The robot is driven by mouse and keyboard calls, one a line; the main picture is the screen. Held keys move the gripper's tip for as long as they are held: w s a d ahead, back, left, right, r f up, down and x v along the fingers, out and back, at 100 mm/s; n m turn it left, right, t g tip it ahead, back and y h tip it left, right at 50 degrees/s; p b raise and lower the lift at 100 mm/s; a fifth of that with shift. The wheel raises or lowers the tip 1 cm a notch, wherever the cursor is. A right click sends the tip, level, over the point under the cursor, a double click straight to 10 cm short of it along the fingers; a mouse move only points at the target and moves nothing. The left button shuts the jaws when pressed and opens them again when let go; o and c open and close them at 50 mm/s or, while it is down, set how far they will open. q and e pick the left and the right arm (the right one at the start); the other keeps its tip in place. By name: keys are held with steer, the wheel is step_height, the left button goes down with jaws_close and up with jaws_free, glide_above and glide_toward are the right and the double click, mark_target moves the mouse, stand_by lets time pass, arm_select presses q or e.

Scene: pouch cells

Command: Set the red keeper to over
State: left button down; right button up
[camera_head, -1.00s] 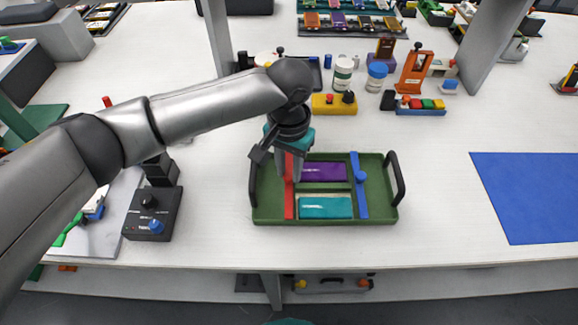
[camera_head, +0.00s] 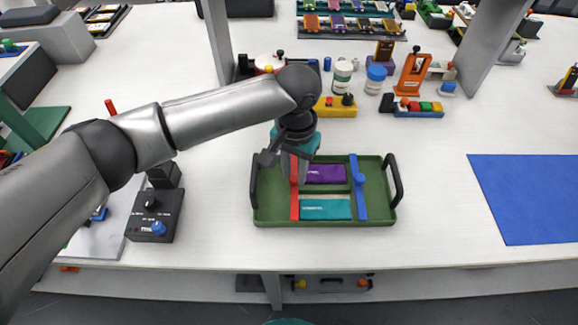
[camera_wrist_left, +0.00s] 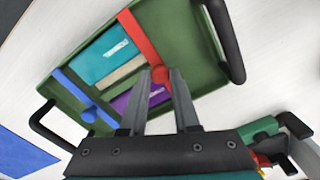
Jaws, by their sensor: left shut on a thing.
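The red keeper (camera_head: 294,205) is a red bar lying front to back across the green tray (camera_head: 271,214), left of the cells. My left gripper (camera_head: 295,181) comes down from above and is shut on the keeper's round red knob, also seen in the left wrist view (camera_wrist_left: 160,75). A purple pouch cell (camera_head: 326,174) lies at the back and a teal pouch cell (camera_head: 326,209) at the front, just right of the red keeper. A blue keeper (camera_head: 360,195) crosses the tray on their right. The gripper partly hides the red bar's far end. My right gripper is not in view.
The tray has dark handles at its left and right (camera_head: 396,180). A control box (camera_head: 155,214) stands to the left. Bottles (camera_head: 342,76) and a yellow block (camera_head: 336,107) stand behind. A blue mat (camera_head: 530,198) lies right, with clear table between.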

arm_select(q)
steer(key=shift+d+p, duration=0.8)
steer(key=shift+d, duration=0.4)
steer(key=c, duration=0.6)
jaws_free()
steer(key=shift+r, duration=0.1)
step_height(320, 180, up, 15)
steer(key=p, duration=0.3)
